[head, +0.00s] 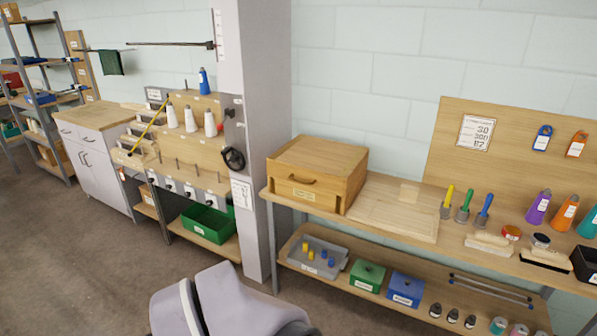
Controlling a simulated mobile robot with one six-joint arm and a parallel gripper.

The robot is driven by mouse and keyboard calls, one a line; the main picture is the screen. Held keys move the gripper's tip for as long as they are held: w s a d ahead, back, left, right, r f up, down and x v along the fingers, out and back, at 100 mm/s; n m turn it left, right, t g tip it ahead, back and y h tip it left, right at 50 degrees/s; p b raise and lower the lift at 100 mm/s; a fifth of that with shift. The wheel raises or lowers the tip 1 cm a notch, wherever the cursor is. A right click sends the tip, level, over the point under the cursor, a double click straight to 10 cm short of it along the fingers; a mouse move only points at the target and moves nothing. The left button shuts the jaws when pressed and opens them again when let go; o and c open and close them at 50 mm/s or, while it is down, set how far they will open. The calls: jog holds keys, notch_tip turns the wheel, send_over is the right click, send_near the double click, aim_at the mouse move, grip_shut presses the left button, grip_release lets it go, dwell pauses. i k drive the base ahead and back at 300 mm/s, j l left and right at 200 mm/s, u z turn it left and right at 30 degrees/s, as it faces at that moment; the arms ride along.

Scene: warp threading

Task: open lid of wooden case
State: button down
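The wooden case (315,174) sits at the left end of the upper shelf of a workbench, beside a grey pillar. Its lid (321,154) is shut. A dark handle (302,180) and a small label are on its front face. My gripper is not in view. Grey rounded parts at the bottom of the head view are my own arm links, well below and in front of the case.
A flat wooden board (392,205) lies right of the case. Brushes and coloured tools stand further right. The lower shelf holds a grey tray (317,258), a green box (367,275) and a blue box (405,288). The grey pillar (252,150) rises close on the left.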

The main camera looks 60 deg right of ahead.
aim_at(333, 167)
jog(key=z, duration=1.85)
jog(key=i+l+z, duration=0.1)
jog(key=i+z, duration=0.25)
jog(key=i, duration=0.65)
